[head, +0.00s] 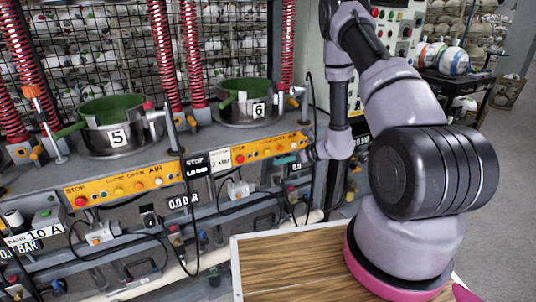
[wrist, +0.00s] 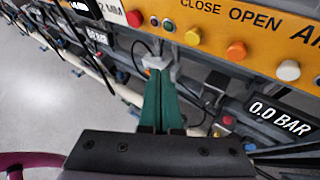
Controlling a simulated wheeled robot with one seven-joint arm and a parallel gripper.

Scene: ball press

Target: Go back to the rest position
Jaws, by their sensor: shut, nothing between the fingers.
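My gripper (wrist: 160,76) shows in the wrist view, its two green fingers together with nothing between them. The fingertips are in front of the press, just below the orange button panel (wrist: 255,40), close to a pale grey fitting. I cannot tell whether they touch it. In the head view my arm reaches out from the lower right, bends at the top and comes down at the right end of the orange panel (head: 270,149) under station 6 (head: 247,112). The fingers are small there and hard to make out.
Station 5 (head: 117,137) is to the left, with red coiled hoses (head: 163,52) above. Cables and fittings hang below the panels. A wooden board (head: 300,262) lies around the base of my arm. Balls sit on a dark table (head: 455,80) at right; grey floor (head: 500,170) there is open.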

